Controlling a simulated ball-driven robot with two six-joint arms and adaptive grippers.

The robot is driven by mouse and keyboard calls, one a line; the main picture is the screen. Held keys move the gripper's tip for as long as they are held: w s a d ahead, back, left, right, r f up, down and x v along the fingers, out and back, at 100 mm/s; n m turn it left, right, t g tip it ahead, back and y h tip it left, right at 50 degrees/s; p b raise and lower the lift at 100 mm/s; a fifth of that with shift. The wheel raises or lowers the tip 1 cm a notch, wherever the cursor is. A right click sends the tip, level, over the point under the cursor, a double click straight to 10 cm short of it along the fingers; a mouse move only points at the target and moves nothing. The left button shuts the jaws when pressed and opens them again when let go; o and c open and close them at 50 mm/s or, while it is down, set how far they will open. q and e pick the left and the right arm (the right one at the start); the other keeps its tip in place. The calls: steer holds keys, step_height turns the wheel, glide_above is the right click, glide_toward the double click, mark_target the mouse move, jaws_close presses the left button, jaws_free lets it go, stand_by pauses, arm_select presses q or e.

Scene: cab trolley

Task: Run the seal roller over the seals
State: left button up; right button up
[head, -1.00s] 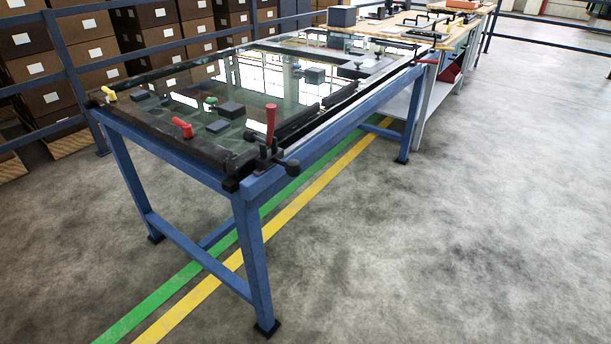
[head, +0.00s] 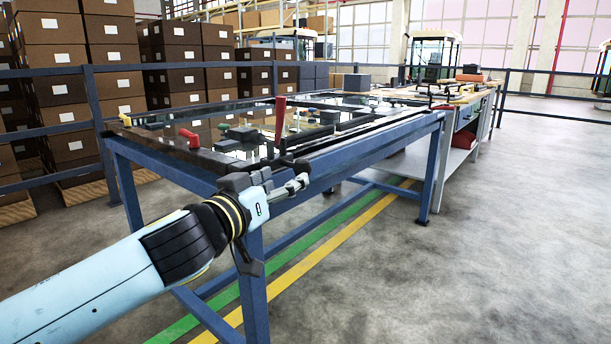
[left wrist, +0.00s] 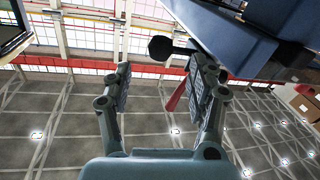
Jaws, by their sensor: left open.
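My left gripper (head: 290,187) is just outside the near corner of the blue table, close under the black ball-ended lever beside an upright red handle (head: 280,120). The left wrist view shows its two fingers (left wrist: 162,80) apart, with nothing held between them. A black ball (left wrist: 160,48) and a red handle (left wrist: 176,97) show between and beyond the fingers; I cannot tell the distance. Dark strips edge the glass panel (head: 215,132) on the table, probably the seals. I cannot make out which item is the seal roller. My right gripper is not in view.
The blue table's side rail (head: 350,150) runs away to the right. A red handle (head: 189,138) and small dark blocks lie on the panel. A workbench (head: 465,125) stands beyond. Stacked boxes (head: 55,90) are behind a blue railing. The floor at right is clear.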

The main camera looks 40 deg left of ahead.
mark_target(298, 172)
arm_select(q)
steer(key=w, duration=0.5)
steer(key=w+a, duration=0.1)
steer(key=w, duration=0.2)
steer(key=shift+f, duration=0.1)
jaws_close()
